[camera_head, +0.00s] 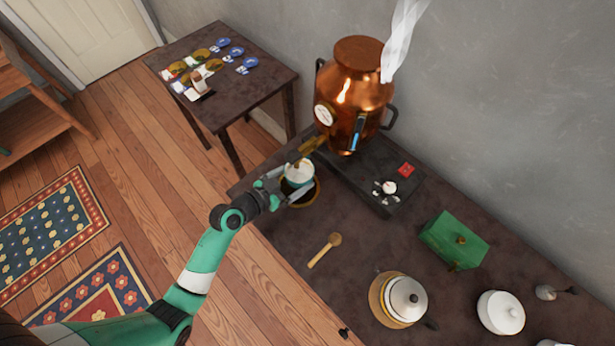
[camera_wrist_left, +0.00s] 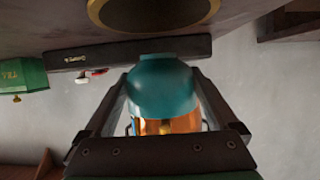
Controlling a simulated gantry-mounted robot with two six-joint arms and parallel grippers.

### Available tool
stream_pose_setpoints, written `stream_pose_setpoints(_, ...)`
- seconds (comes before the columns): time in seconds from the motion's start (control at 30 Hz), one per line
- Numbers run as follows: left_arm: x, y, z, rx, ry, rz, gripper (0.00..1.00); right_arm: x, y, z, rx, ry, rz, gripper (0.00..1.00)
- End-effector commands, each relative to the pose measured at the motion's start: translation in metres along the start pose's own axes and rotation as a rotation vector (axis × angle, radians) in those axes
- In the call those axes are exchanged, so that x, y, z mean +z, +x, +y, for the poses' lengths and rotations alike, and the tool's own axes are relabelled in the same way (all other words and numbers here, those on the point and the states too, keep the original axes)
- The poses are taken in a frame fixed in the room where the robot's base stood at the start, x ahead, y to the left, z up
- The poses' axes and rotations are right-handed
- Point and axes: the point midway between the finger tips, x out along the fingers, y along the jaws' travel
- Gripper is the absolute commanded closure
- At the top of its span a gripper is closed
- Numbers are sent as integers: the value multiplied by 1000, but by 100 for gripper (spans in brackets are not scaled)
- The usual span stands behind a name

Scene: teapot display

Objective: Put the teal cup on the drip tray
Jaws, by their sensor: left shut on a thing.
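The teal cup (camera_wrist_left: 165,88) is held between the two fingers of my left gripper (camera_head: 294,184), which is shut on it. In the head view the cup (camera_head: 299,172) looks pale and sits near the urn's spout. The drip tray (camera_head: 316,196), round with a brass rim and dark middle, lies on the dark table under the cup. The wrist view, which is upside down, shows the tray's rim (camera_wrist_left: 160,29) with a visible gap between it and the cup's foot. The cup looks roughly upright. My right gripper is not in view.
A steaming copper urn (camera_head: 355,90) stands on a dark base (camera_head: 365,182) just behind the cup. A wooden spoon (camera_head: 325,250), a green box (camera_head: 454,241), a white teapot (camera_head: 405,298) and a white lidded pot (camera_head: 500,312) occupy the table to the right.

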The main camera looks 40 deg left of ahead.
Motion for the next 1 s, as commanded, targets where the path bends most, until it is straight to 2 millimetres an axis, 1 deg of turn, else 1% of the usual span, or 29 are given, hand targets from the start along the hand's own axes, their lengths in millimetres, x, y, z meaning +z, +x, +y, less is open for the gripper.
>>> stream_pose_setpoints(0.07,3,1,0,-1,-1,0,69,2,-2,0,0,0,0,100)
stream_pose_setpoints(0.2,28,8,-4,-9,-5,0,69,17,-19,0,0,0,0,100)
stream_pose_setpoints(0.27,36,10,-6,-13,-7,0,69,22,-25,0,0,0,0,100)
stream_pose_setpoints(0.3,38,10,-7,-15,-7,1,69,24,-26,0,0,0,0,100)
stream_pose_setpoints(0.53,34,9,-7,-15,-6,1,69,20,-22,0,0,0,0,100)
stream_pose_setpoints(0.67,39,11,-7,-14,-6,1,69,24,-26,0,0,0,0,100)
stream_pose_setpoints(0.7,38,10,-7,-14,-6,0,4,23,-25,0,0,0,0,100)
stream_pose_setpoints(0.73,38,10,-7,-14,-6,0,0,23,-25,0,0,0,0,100)
stream_pose_setpoints(1.0,35,9,-7,-14,-6,0,0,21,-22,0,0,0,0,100)
